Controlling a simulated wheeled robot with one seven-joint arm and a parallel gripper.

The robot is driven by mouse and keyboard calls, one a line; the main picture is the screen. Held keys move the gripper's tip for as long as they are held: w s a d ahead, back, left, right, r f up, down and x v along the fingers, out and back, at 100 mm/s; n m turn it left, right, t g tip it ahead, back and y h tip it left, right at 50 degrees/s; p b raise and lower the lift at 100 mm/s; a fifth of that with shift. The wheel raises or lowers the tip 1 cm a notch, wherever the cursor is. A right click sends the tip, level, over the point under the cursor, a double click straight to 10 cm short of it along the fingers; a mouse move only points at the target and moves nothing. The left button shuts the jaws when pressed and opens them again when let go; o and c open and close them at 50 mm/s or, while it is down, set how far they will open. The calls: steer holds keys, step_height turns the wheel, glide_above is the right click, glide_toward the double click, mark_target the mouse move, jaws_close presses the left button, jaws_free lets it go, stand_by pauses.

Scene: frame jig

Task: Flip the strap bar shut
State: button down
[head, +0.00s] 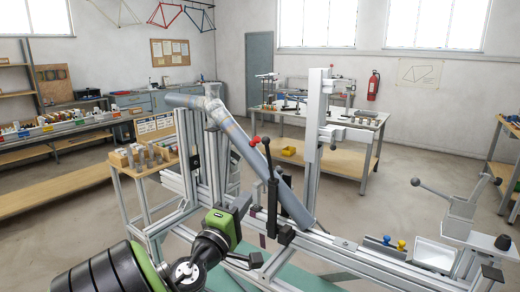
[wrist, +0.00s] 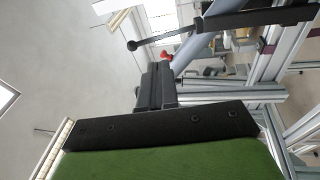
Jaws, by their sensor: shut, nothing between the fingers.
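The strap bar (head: 272,190) is a dark bar standing steeply upright at the middle of the frame jig, beside the sloping grey-blue tube (head: 245,150). A thin rod with a black ball end joins it near its top. In the wrist view the bar (wrist: 255,19) crosses the upper right, and its rod and ball (wrist: 131,45) reach left. My gripper (wrist: 158,72) is shut and empty, its black fingers pointing toward the jig. In the head view my green hand is left of the bar's lower part, apparently apart from it.
A red ball knob (head: 255,141) stands near the bar's top; it also shows just beyond my fingertips in the wrist view (wrist: 166,57). Aluminium rails (head: 340,255) and a tall post (head: 314,140) surround the bar. A lever clamp (head: 460,210) and white tray (head: 435,253) are at right.

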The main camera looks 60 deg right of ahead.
mark_target(267, 152)
steer(key=shift+w+a+r+n+t+h, duration=0.1)
steer(key=shift+w+r+n+t+h, duration=0.15)
steer(key=shift+r+n, duration=0.15)
steer(key=shift+w+a+r+n+t+h, duration=0.15)
steer(key=shift+r+n+h, duration=0.15)
steer(key=shift+r, duration=0.2)
steer(key=shift+d, duration=0.1)
steer(key=p+x, duration=0.5)
steer(key=x, duration=0.8)
steer(key=shift+s+d+r, duration=0.1)
steer(key=shift+d, duration=0.4)
steer(key=shift+r+p, duration=0.15)
steer(key=shift+p, duration=0.3)
